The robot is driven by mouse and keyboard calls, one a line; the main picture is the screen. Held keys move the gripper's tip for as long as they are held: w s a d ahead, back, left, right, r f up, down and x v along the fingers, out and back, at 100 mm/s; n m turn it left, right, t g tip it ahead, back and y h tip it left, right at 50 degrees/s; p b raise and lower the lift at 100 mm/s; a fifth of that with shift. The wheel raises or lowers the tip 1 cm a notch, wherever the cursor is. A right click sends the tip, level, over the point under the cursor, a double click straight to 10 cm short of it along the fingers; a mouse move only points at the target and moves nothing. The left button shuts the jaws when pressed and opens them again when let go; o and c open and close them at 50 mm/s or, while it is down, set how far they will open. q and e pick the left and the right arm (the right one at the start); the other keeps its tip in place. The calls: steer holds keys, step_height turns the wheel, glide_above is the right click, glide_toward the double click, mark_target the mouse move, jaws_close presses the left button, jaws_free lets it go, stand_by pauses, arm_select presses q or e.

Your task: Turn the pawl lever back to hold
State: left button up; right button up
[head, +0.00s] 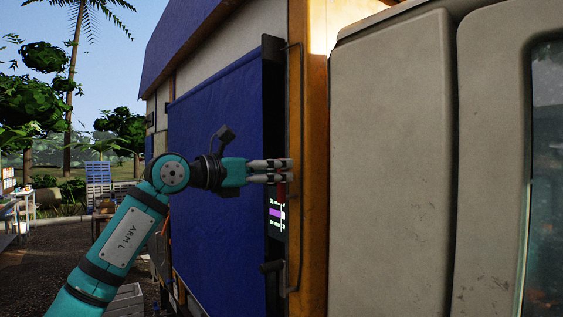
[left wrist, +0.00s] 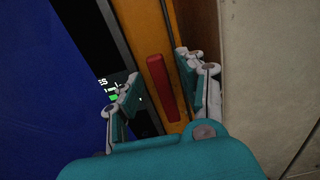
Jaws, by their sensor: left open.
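The pawl lever appears as a red bar (left wrist: 162,88) in the left wrist view, in front of the orange post. My left gripper (left wrist: 157,72) is open, with one finger to the left of the red bar and one to the right. I cannot tell whether either finger touches it. In the head view my left gripper (head: 290,171) reaches right to the dark strip beside the post, and a small piece of red (head: 282,188) shows just below its fingers. The gripper hides most of the lever there. My right gripper is not in view.
A blue cover (head: 215,130) hangs left of the dark strip. The orange post (head: 314,200) and a beige panel (head: 390,150) stand close on the right. A lit label (head: 275,212) and a dark knob (head: 271,267) sit below the gripper. A thin dark rod runs along the post.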

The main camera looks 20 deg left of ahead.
arm_select(q)
steer(key=shift+x, duration=0.9)
steer(key=shift+c, duration=0.2)
steer(key=c, duration=0.7)
jaws_close()
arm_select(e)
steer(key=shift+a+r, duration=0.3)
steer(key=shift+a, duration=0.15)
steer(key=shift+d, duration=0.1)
